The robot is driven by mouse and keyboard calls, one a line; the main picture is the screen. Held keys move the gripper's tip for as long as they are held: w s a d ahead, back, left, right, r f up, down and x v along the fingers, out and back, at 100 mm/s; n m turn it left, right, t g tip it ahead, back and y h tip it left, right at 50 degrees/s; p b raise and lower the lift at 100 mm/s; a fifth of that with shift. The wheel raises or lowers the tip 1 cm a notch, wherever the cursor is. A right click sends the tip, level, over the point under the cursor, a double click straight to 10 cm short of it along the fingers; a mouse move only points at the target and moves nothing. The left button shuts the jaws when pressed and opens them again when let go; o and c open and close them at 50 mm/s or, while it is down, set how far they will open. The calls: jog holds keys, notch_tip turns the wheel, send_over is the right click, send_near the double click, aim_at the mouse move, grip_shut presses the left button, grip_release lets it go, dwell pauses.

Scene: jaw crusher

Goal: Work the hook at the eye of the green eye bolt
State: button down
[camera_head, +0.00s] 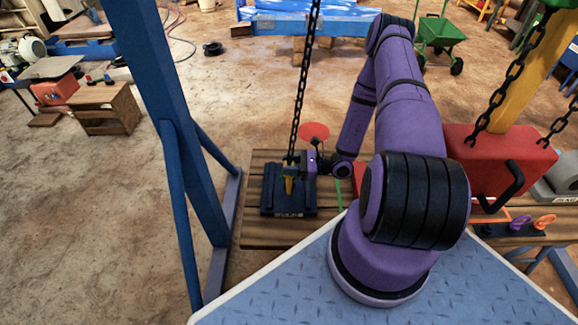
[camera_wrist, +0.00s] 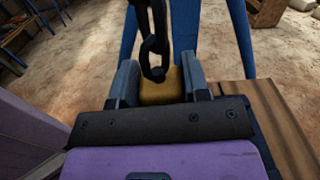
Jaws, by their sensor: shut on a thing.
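A dark chain (camera_head: 301,90) hangs from above to a yellow hook piece (camera_head: 289,184) over a dark blue block on the pallet-like table. My gripper (camera_head: 292,170) is at the chain's lower end, beside the top of the yellow piece. In the wrist view my gripper (camera_wrist: 159,85) has its two grey fingers on either side of the yellow piece (camera_wrist: 161,88), shut on it. The lowest chain link (camera_wrist: 154,72) meets its near top. The hook's tip and the eye of the green eye bolt cannot be made out; the gripper and block hide that area.
The dark blue block (camera_head: 270,203) sits on the wooden table (camera_head: 258,232). A blue post (camera_head: 170,110) stands left of it. A red disc (camera_head: 314,131) is just behind. A red box (camera_head: 500,152) and a tool rack (camera_head: 512,229) are at right.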

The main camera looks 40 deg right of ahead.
dwell(0.3)
jog(key=shift+w+d, duration=0.5)
jog(key=shift+w, duration=0.2)
jog(key=shift+w+d, duration=0.5)
jog(key=shift+w, duration=0.15)
jog(key=shift+r, duration=0.15)
jog(key=shift+w+d+r, duration=0.3)
jog(key=shift+w+r, duration=0.1)
jog(key=shift+r, duration=0.05)
jog(key=shift+w+d+r, duration=0.1)
jog(key=shift+r, duration=0.05)
jog(key=shift+w+d+r, duration=0.2)
jog(key=shift+w+r, duration=0.1)
jog(key=shift+r, duration=0.25)
jog(key=c, duration=0.5)
grip_release()
jog(key=shift+r, duration=0.1)
